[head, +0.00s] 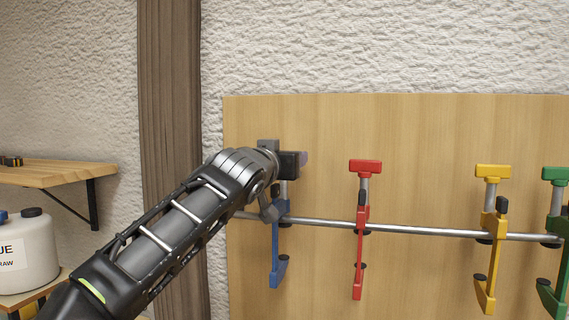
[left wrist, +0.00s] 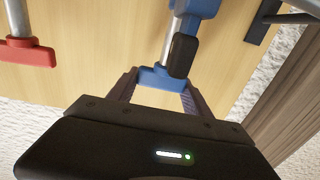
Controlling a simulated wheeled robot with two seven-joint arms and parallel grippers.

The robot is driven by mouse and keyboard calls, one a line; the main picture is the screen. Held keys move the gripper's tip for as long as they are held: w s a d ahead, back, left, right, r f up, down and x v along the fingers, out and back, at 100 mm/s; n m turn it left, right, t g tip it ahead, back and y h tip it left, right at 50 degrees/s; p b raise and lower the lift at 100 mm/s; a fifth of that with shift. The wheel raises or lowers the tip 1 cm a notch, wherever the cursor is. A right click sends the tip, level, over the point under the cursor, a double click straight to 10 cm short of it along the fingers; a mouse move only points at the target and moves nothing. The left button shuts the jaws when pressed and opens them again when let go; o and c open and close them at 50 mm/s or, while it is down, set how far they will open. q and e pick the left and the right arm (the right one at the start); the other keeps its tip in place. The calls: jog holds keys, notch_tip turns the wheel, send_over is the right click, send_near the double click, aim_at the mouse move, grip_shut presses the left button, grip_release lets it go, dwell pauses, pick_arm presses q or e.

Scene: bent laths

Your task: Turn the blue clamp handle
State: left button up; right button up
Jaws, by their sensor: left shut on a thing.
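The blue clamp (head: 276,262) hangs on a metal rail in front of the wooden board; its upper end is hidden behind my left gripper in the head view. In the left wrist view the blue clamp handle (left wrist: 158,80), a T-shaped bar on a metal spindle, sits between the two fingers. My left gripper (left wrist: 160,88) is shut on this handle; it also shows in the head view (head: 292,163), where its fingers are mostly hidden. My right gripper is not in view.
A red clamp (head: 359,255), a yellow clamp (head: 492,260) and a green clamp (head: 552,290) hang to the right on the same rail (head: 410,230). The wooden board (head: 420,130) stands behind. At left are a shelf (head: 60,173) and a white jug (head: 32,255).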

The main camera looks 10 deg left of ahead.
pick_arm(q)
jog(key=o, duration=1.4)
jog(key=s+b, duration=0.1)
jog(key=s, duration=0.2)
jog(key=s+b, duration=0.2)
jog(key=s, duration=0.1)
jog(key=shift+s+a+f, duration=0.15)
jog(key=shift+s, duration=0.75)
